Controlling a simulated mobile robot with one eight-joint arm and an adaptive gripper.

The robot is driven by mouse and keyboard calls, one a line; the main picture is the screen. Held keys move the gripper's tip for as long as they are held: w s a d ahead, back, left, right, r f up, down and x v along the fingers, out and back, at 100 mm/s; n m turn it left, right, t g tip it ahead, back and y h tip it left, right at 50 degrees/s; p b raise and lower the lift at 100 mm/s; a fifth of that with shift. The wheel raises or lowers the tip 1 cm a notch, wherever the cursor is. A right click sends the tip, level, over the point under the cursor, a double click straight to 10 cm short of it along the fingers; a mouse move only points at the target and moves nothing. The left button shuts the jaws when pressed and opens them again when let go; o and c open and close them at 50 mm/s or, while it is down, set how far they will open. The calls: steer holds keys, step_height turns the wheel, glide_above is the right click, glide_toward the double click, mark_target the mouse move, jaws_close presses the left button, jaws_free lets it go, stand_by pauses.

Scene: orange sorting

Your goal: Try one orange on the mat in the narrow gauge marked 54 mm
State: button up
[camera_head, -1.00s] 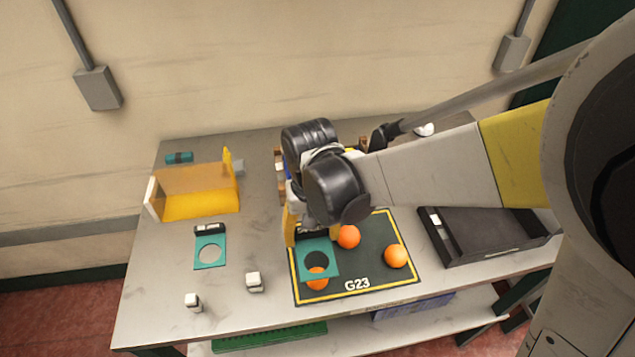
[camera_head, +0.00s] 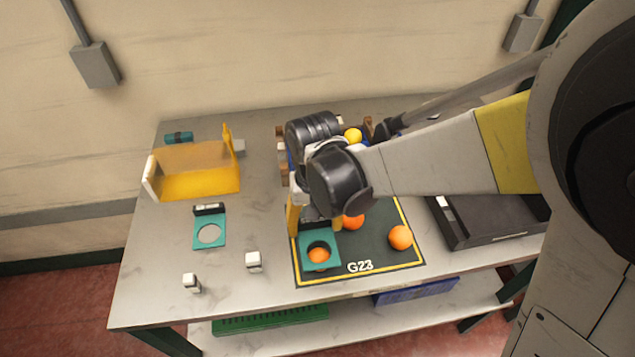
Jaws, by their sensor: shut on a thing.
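A dark mat (camera_head: 385,262) with a yellow border and the marking G23 lies on the table. Two oranges on it are clear to see: one (camera_head: 400,237) at the right, one (camera_head: 353,222) beside my gripper. My gripper (camera_head: 316,222) points down, shut on a teal gauge plate (camera_head: 334,262) with a round hole. A third orange (camera_head: 318,256) shows through the hole; whether the plate touches it I cannot tell. A second teal gauge (camera_head: 209,218) lies flat on the table at the left. I cannot read the size marking on either gauge.
A yellow open-fronted bin (camera_head: 195,182) stands at the back left. Two small white blocks, one left (camera_head: 191,283) and one right (camera_head: 253,261), stand near the front. A black tray (camera_head: 480,240) is at the right. A crate with a yellow-orange fruit (camera_head: 353,135) is partly hidden behind my arm.

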mark_target(315, 243)
steer(key=shift+f+b, duration=2.2)
steer(key=shift+f, duration=0.45)
stand_by(0.3)
steer(key=shift+r, duration=0.1)
stand_by(1.0)
steer(key=shift+r+p, duration=2.9)
steer(key=shift+r, duration=0.9)
